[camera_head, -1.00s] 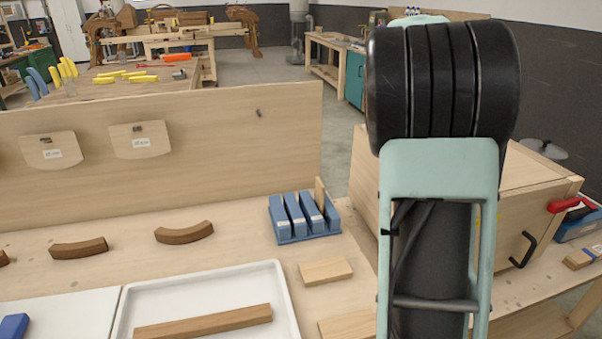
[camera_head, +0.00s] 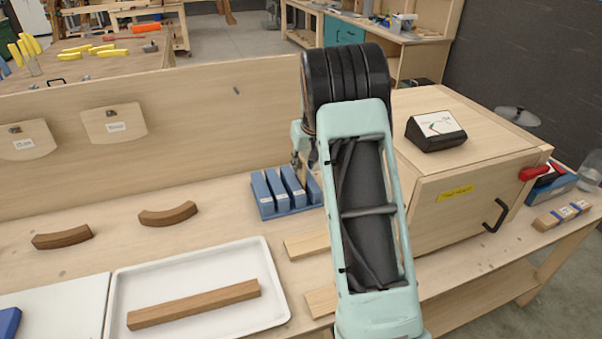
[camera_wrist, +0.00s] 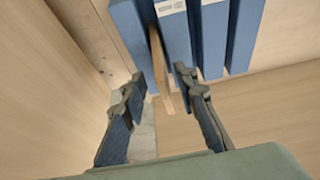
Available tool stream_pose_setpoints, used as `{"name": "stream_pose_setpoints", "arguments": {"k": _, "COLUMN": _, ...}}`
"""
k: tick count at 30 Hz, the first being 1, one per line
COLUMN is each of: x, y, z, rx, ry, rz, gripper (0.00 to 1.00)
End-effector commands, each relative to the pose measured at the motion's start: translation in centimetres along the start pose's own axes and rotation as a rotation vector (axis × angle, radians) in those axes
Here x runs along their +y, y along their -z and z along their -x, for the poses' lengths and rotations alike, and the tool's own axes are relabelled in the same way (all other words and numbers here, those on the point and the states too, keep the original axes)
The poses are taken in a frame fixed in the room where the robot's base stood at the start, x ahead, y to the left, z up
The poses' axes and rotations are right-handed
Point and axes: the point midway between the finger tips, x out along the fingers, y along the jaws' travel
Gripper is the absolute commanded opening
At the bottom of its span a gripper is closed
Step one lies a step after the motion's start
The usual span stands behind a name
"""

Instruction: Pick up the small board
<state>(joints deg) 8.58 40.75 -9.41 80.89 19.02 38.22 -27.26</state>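A thin upright wooden board (camera_wrist: 160,65) stands among the blue blocks of the blue rack in the wrist view. My gripper (camera_wrist: 160,75) is open, with one finger on each side of the board and a gap to both. In the head view my gripper (camera_head: 301,160) is over the back of the blue rack (camera_head: 285,212), and my arm hides part of it. Two other small flat boards lie on the table, one nearer the rack (camera_head: 306,245) and one lower down (camera_head: 321,301), both partly behind my arm.
A wooden back panel (camera_head: 190,130) rises behind the rack. A wooden cabinet (camera_head: 440,215) with a black device (camera_head: 435,132) on top stands to the right. A white tray (camera_head: 210,268) holds a long wooden bar. Two curved brown pieces lie at the left.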

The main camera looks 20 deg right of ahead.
Motion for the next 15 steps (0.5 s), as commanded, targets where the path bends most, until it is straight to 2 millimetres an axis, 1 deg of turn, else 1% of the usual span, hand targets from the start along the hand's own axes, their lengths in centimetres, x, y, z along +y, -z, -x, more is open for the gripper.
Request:
{"name": "stream_pose_setpoints", "arguments": {"k": 3, "x": -0.4, "y": 0.0, "z": -1.6, "rx": -0.004, "ry": 0.000, "rz": 0.001, "gripper": 0.28}}
{"name": "stream_pose_setpoints", "arguments": {"k": 7, "x": -0.3, "y": 0.1, "z": -3.0, "rx": -0.001, "ry": -0.001, "rz": -0.001, "gripper": 0.28}}
{"name": "stream_pose_setpoints", "arguments": {"k": 10, "x": -0.3, "y": 0.1, "z": -3.5, "rx": 0.000, "ry": -0.001, "rz": -0.001, "gripper": 0.28}}
{"name": "stream_pose_setpoints", "arguments": {"k": 15, "x": -0.3, "y": 0.1, "z": -3.6, "rx": 0.000, "ry": -0.001, "rz": -0.001, "gripper": 0.28}}
